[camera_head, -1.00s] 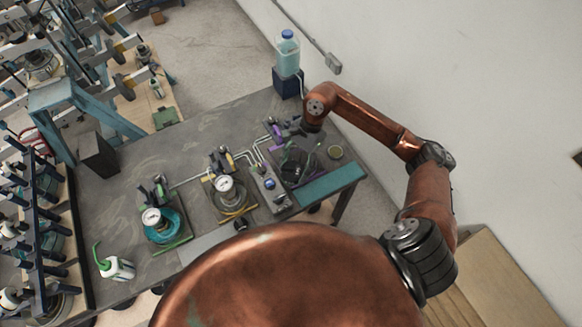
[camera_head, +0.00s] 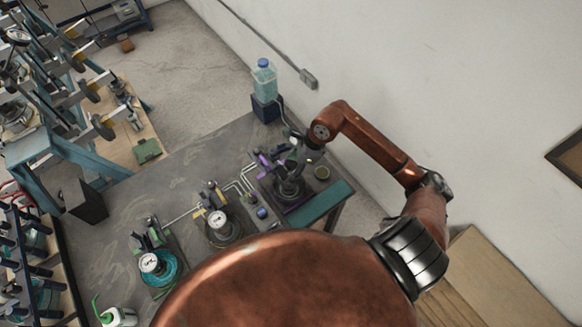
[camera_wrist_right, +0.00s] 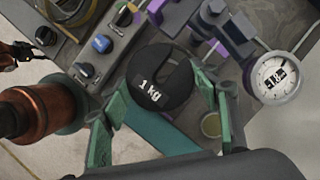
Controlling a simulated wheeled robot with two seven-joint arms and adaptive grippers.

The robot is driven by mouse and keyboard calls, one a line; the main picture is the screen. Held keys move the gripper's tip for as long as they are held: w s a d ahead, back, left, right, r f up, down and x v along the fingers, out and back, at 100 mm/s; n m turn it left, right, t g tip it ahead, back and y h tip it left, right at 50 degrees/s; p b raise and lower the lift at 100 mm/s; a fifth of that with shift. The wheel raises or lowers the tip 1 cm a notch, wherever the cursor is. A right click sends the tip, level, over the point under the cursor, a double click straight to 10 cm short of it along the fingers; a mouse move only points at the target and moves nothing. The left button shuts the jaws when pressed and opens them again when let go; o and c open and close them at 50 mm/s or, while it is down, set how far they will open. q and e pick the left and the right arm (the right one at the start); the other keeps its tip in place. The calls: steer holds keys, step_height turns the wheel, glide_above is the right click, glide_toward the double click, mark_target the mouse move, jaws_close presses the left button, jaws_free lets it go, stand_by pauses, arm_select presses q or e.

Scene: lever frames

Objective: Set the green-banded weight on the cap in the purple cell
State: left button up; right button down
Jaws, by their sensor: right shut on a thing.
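The weight (camera_wrist_right: 160,78) is a black slotted disc marked "1 kg" in the right wrist view. My right gripper (camera_wrist_right: 163,84) is shut on it, with green fingers at either side. Its green band cannot be made out. In the head view the right gripper (camera_head: 297,165) is over the purple cell, the bench end with purple parts (camera_head: 262,160); a purple piece also shows beyond the weight in the wrist view (camera_wrist_right: 216,47). The cap is hidden beneath the weight and gripper, so I cannot tell whether they touch. My left gripper is not in view.
A white dial gauge (camera_wrist_right: 278,78) stands right of the weight. A panel with a blue knob (camera_wrist_right: 102,44) lies left. Yellow (camera_head: 218,220) and green (camera_head: 152,263) cells with gauges are farther left. A blue-capped bottle (camera_head: 264,80) stands at the back corner.

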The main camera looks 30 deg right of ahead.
steer(key=shift+f+b, duration=0.7)
steer(key=shift+f, duration=0.9)
steer(key=shift+f+b, duration=1.85)
steer(key=shift+b, duration=0.05)
steer(key=shift+b, duration=0.5)
steer(key=shift+f, duration=0.15)
steer(key=c, duration=1)
jaws_free()
steer(key=o, duration=0.3)
steer(key=shift+o, duration=0.2)
